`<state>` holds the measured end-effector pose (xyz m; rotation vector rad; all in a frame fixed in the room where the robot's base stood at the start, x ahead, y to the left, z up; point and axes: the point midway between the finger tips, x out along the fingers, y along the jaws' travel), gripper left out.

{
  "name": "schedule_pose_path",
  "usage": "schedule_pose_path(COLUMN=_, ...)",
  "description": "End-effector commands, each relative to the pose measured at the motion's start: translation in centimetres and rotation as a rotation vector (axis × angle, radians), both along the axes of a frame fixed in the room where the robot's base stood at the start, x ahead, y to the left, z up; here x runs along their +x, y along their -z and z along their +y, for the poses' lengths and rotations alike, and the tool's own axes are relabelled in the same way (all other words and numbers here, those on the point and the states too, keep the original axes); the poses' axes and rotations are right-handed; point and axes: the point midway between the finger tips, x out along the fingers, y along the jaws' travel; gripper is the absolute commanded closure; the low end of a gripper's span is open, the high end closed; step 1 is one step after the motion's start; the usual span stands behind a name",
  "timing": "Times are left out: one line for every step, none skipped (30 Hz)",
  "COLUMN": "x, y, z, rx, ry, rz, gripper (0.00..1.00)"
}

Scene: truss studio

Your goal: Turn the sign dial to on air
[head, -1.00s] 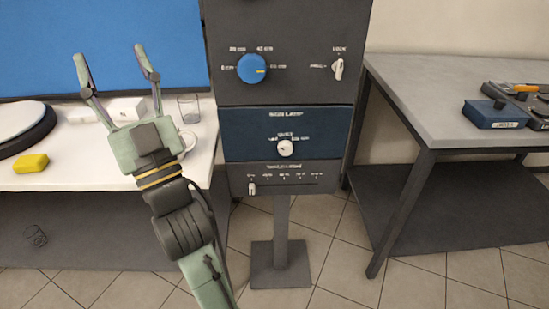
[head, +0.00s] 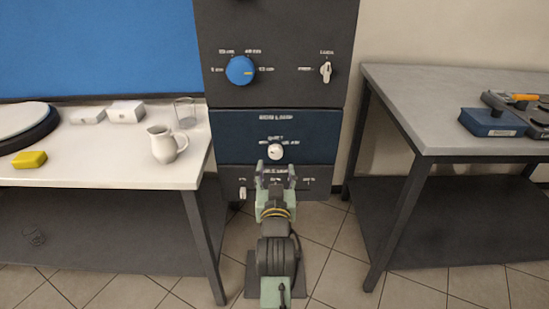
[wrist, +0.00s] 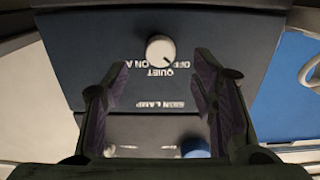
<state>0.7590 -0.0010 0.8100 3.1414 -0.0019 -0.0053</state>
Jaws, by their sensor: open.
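The sign dial (head: 275,151) is a small round white knob on the dark blue sign lamp panel (head: 232,135). Labels stand above it; "QUIET" is legible and the others are partly blurred. In the wrist view, which is upside down, the dial (wrist: 160,50) shows a dark pointer mark and stands near "OFF", "QUIET" and a cut-off "ON A". The mark's exact setting is hard to tell. My gripper (head: 275,170) is open and empty, just below the dial in the head view. In the wrist view my gripper (wrist: 161,72) has a finger either side of the dial, apart from it.
Above the panel are a blue dial (head: 240,70) and a white switch (head: 325,71). A slider (head: 242,192) sits below. A white table with a jug (head: 166,144) and glass (head: 185,112) stands left; a grey table (head: 430,100) stands right.

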Motion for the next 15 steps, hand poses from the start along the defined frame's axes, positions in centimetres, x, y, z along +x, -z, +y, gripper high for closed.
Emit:
schedule_pose_path(x=1.1, y=-0.5, z=0.0, rx=0.002, ry=-0.001, rz=-0.001, gripper=0.48)
schedule_pose_path(x=1.7, y=-0.4, z=0.0, rx=0.002, ry=-0.001, rz=-0.001, gripper=0.48)
schedule_pose_path(x=2.4, y=-0.4, z=0.0, rx=0.003, ry=-0.001, rz=-0.002, gripper=0.48)
schedule_pose_path(x=2.9, y=-0.4, z=0.0, rx=0.003, ry=-0.001, rz=-0.001, gripper=0.48)
schedule_pose_path(x=3.4, y=-0.4, z=0.1, rx=0.003, ry=-0.001, rz=-0.001, gripper=0.48)
schedule_pose_path(x=4.0, y=-0.4, z=0.1, rx=0.002, ry=-0.001, rz=-0.002, gripper=0.48)
schedule_pose_path(x=4.4, y=-0.4, z=0.1, rx=0.002, ry=-0.001, rz=-0.002, gripper=0.48)
schedule_pose_path(x=4.8, y=-0.4, z=0.1, rx=0.002, ry=-0.001, rz=-0.003, gripper=0.48)
schedule_pose_path(x=5.2, y=-0.3, z=0.0, rx=0.002, ry=-0.001, rz=-0.002, gripper=0.48)
schedule_pose_path(x=5.4, y=-0.3, z=0.0, rx=0.002, ry=-0.001, rz=-0.001, gripper=0.48)
schedule_pose_path(x=5.6, y=-0.3, z=0.0, rx=0.001, ry=-0.001, rz=-0.002, gripper=0.48)
schedule_pose_path(x=5.9, y=-0.3, z=0.0, rx=0.001, ry=-0.001, rz=-0.002, gripper=0.48)
schedule_pose_path(x=6.0, y=-0.2, z=0.0, rx=0.001, ry=-0.001, rz=-0.002, gripper=0.48)
schedule_pose_path(x=6.1, y=-0.2, z=0.0, rx=0.001, ry=-0.001, rz=-0.002, gripper=0.48)
schedule_pose_path(x=6.2, y=-0.2, z=0.0, rx=0.001, ry=-0.001, rz=-0.003, gripper=0.48)
